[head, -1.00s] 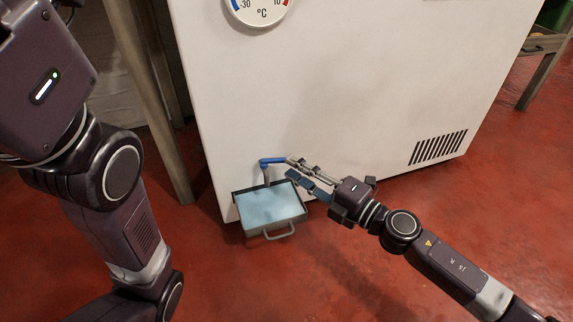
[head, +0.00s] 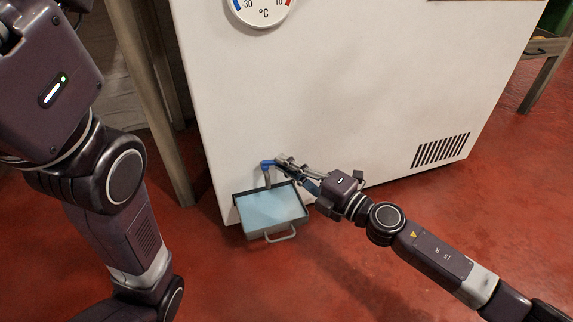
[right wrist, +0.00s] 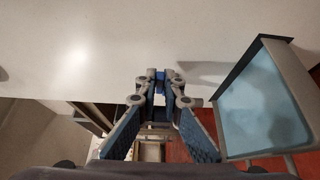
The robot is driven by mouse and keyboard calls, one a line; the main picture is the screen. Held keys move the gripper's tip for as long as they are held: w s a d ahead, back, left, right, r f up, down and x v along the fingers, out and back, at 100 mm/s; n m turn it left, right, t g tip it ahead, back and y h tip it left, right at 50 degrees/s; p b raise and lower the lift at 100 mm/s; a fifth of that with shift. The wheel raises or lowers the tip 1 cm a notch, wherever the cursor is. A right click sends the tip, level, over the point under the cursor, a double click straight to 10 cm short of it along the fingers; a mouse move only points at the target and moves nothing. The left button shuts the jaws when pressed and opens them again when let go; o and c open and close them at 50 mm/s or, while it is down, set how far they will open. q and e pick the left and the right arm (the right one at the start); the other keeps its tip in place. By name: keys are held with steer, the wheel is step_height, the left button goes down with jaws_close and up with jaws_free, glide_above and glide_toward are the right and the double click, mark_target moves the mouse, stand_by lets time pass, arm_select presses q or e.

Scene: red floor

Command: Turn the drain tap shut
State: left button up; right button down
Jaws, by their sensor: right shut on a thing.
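The drain tap (head: 267,165) has a blue handle and a grey spout at the low left of the white cabinet front. The spout points down over the tray. My right gripper (head: 284,163) reaches in from the right and is shut on the blue handle. In the right wrist view the fingertips (right wrist: 160,82) close around a small blue piece of the handle (right wrist: 160,75), and most of the tap is hidden behind them. The left gripper is out of view; only my left arm shows.
A dark-rimmed tray (head: 271,233) filled with pale blue liquid stands on the red floor under the tap; it also shows in the right wrist view (right wrist: 291,72). A round thermometer (head: 262,12) and a vent grille (head: 441,150) are on the white cabinet (head: 330,90). A wooden leg (head: 160,110) stands left.

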steer(key=shift+w+d+f+n+g+y+b, duration=0.15)
steer(key=shift+w+n+g+y+b, duration=0.25)
steer(key=shift+n+g+y+b, duration=0.45)
steer(key=shift+w+n+g+y+b, duration=0.35)
steer(key=shift+n+g+y+b, duration=0.35)
steer(key=shift+g, duration=0.55)
steer(key=c, duration=2.1)
jaws_free()
steer(key=v, duration=1.1)
steer(key=shift+s+d+r, duration=0.25)
steer(key=shift+s+d, duration=0.05)
steer(key=shift+s, duration=0.05)
